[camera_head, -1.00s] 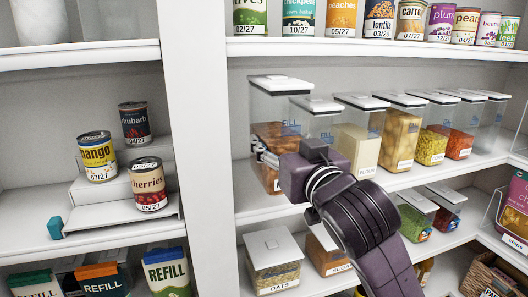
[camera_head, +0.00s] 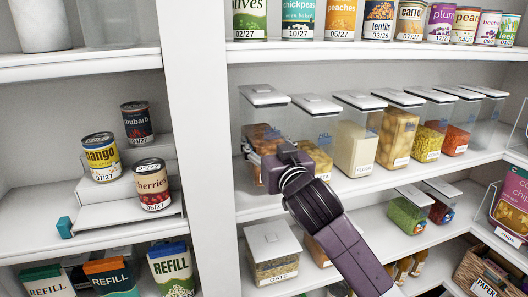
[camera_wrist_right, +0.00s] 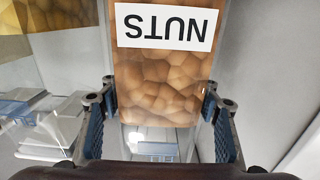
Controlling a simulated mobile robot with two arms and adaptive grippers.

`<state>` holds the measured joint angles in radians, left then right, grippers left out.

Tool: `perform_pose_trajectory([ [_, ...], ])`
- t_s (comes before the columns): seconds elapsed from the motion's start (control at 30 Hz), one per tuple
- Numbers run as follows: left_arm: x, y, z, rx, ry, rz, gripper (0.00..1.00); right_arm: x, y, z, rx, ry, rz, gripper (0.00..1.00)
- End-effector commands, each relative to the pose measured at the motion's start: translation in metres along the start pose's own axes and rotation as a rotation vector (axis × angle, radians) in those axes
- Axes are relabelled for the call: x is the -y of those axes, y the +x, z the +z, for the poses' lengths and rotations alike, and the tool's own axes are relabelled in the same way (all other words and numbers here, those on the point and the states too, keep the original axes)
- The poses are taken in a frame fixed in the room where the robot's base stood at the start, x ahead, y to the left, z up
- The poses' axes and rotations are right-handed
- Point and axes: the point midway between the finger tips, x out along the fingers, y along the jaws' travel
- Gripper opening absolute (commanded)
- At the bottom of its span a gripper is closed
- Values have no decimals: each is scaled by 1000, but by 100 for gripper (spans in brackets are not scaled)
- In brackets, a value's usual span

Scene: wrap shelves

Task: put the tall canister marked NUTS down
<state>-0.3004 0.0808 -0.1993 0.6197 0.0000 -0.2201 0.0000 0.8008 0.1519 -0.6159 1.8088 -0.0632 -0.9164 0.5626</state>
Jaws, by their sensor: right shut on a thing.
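The tall clear NUTS canister (camera_head: 260,136) has a white lid and brown contents. It is upright at the left end of the middle shelf's row in the head view. My right gripper (camera_head: 258,160) is shut on it from the front, low on its body. In the wrist view, the canister (camera_wrist_right: 160,85) sits between my right gripper's blue-padded fingers (camera_wrist_right: 159,110), its NUTS label upside down. I cannot tell whether its base touches the shelf, as my wrist hides part of it. My left gripper is not in view.
The middle shelf (camera_head: 375,185) holds a row of clear canisters, including a flour canister (camera_head: 355,148) to the right. A shelf divider (camera_head: 205,150) stands close on the left. An oats container (camera_head: 272,255) sits on the shelf below. Cans line the shelf above.

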Motion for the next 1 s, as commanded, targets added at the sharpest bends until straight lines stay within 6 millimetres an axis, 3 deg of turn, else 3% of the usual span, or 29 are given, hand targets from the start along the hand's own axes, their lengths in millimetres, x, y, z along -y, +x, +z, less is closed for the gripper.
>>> perform_pose_trajectory([
  [0.17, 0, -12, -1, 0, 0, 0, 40, 0, -1, 22, -2, 0, -2, 0],
  [0.67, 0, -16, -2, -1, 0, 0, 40, 1, 3, 30, -8, 0, -2, 0],
  [0.7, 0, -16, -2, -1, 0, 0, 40, 0, 4, 35, 3, 0, 0, 61],
  [0.83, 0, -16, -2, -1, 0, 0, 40, 0, 4, 35, 4, 0, 0, 75],
  [1.0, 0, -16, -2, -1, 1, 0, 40, 0, 4, 35, 4, 0, 0, 75],
])
